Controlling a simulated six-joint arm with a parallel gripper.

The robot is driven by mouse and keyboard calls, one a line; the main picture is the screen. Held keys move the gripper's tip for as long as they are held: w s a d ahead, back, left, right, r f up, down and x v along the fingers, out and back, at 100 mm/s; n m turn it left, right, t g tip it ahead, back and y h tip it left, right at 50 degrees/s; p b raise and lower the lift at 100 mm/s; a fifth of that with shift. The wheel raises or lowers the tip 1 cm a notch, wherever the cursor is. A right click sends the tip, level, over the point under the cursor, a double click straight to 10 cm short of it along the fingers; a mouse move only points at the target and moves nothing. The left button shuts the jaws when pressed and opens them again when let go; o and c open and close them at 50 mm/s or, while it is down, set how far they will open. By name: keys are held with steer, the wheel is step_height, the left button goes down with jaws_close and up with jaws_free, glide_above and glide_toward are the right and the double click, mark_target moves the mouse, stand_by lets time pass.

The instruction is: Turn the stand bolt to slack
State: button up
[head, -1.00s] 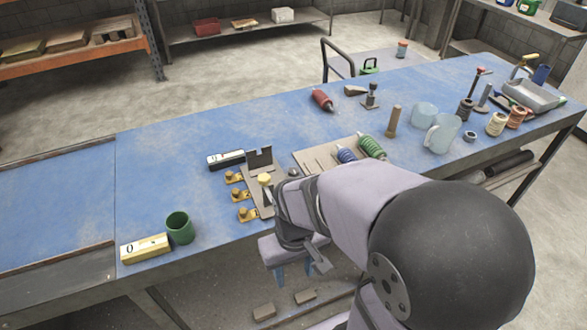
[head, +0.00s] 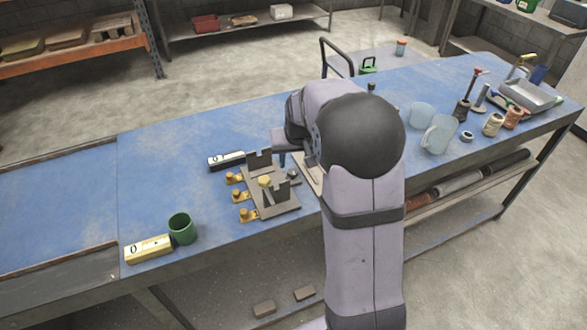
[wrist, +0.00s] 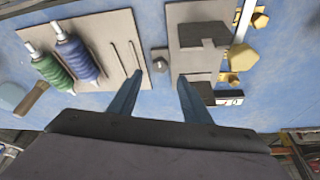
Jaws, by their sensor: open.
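The grey stand (head: 283,207) with two notched uprights sits on the blue bench; it also shows in the wrist view (wrist: 188,62). A yellow hex-headed bolt (head: 264,181) is at the stand, and a large yellow hex head shows right of it in the wrist view (wrist: 242,57). A small dark knob (head: 294,174) is at the stand's right side, also in the wrist view (wrist: 160,58). Which one is the stand bolt I cannot tell for sure. My gripper (wrist: 158,78) is open and empty, its blue fingers apart above the bench, near the stand. My arm mostly hides it in the head view.
Several brass bolts on yellow plates (head: 237,196) line the stand's left side. A slotted board (wrist: 112,22) with green and blue spools is beside the stand. A green cup (head: 182,229) and yellow box (head: 148,249) stand front left.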

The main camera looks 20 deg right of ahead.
mark_target(293, 172)
steer(key=shift+p+x, duration=1.35)
steer(key=shift+x, duration=2.3)
steer(key=c, duration=1)
